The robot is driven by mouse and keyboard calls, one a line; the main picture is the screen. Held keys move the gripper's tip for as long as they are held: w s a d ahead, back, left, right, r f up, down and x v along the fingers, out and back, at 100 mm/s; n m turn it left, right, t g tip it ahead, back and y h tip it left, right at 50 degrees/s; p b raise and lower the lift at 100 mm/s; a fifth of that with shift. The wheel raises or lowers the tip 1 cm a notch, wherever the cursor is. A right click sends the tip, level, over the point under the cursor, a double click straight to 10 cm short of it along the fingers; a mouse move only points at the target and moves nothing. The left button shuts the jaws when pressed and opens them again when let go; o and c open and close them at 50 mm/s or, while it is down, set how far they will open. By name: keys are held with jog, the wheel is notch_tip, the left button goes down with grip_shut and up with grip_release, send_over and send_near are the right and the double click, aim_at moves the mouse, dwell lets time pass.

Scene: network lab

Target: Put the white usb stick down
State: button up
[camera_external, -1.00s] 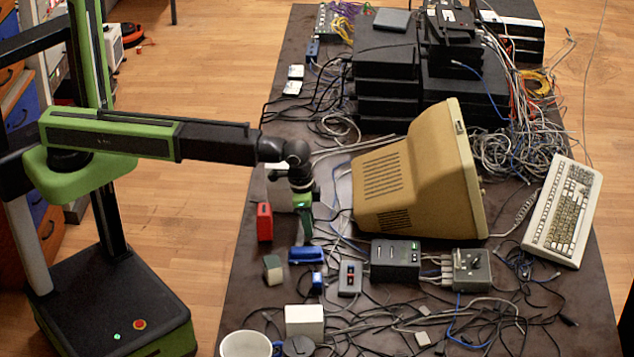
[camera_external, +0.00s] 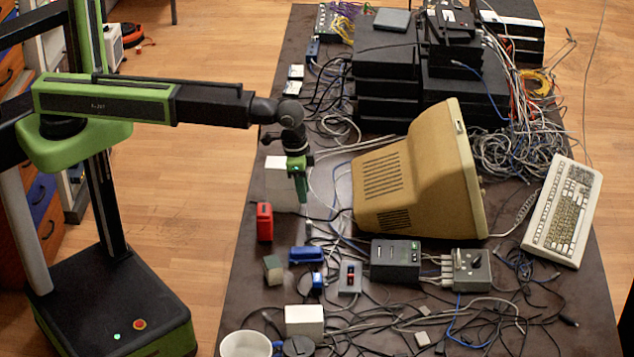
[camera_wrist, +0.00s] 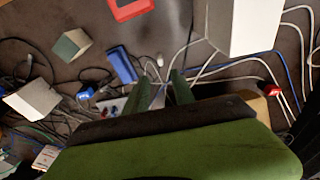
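A small pale object that looks like the white usb stick (camera_wrist: 159,60) is on the dark table, just beyond my fingertips in the wrist view. In the external view it shows as a small pale shape (camera_external: 308,229) below my gripper (camera_external: 302,198). It is too small to make out in detail. My gripper points down above the table, apart from the pale object. In the wrist view its two green fingers (camera_wrist: 160,88) are spread, with nothing seen held between them.
A red case (camera_external: 264,222), a blue box (camera_external: 306,255) and a grey switch box (camera_external: 350,278) lie near. A white box (camera_external: 281,187) stands behind my gripper. A beige monitor (camera_external: 415,180) stands to the right. Cables (camera_external: 390,315) cover the front right.

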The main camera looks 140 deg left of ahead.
jog(key=s+d+m, duration=0.1)
jog(key=d+m, duration=0.2)
jog(key=d, duration=1.2)
jog(key=s+d+m, duration=0.2)
jog(key=d+m, duration=0.1)
jog(key=d, duration=1.2)
jog(key=s+d+m+g+h, duration=0.1)
jog(key=d+m, duration=0.2)
jog(key=d, duration=1.1)
jog(key=shift+s+d, duration=0.4)
